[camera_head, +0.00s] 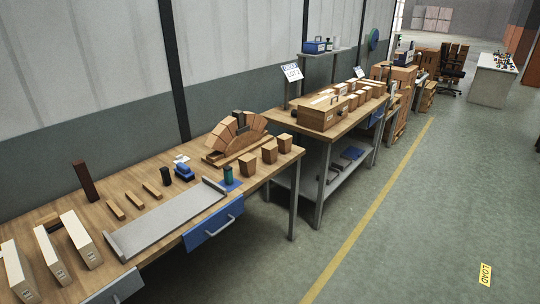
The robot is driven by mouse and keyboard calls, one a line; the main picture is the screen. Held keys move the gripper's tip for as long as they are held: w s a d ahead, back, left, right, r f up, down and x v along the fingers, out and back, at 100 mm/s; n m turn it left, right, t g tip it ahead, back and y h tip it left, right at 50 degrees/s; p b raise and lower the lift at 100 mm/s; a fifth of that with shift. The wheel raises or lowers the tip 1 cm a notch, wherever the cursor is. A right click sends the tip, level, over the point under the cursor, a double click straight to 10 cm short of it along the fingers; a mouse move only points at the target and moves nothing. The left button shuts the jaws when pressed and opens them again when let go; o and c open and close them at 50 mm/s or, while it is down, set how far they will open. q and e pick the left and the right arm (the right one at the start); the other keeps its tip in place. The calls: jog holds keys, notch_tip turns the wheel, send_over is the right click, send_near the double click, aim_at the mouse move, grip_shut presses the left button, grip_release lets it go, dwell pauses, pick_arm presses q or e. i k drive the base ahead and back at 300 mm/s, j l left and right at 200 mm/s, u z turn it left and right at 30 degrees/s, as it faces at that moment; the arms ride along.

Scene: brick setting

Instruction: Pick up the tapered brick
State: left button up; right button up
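Neither of my grippers shows in the head view. Three separate wooden blocks stand in a row along the front right part of the near workbench (150,205): one nearer block (247,165), a middle block (269,152) and a far block (285,143). They look wider at the top than at the bottom, like tapered bricks. Behind them a wooden arch (238,132) of several wedge-shaped bricks stands on a wooden base, with a dark piece near its middle. I cannot tell which brick the task means.
A grey tray (165,222), a green container (228,175), a blue item (184,171), a dark cylinder (166,176) and an upright brown block (85,180) stand on the bench. A second bench with a wooden box (322,113) is beyond. The floor (430,210) at right is clear.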

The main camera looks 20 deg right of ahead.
aim_at(269, 150)
jog(key=i+l, duration=0.35)
jog(key=i, duration=0.3)
jog(key=i+l+u, duration=0.15)
jog(key=i+l, duration=0.2)
jog(key=i, duration=0.25)
jog(key=i+l, duration=0.45)
jog(key=i, duration=0.2)
jog(key=i+l+u, duration=0.1)
jog(key=i+l, duration=0.3)
jog(key=i, duration=0.2)
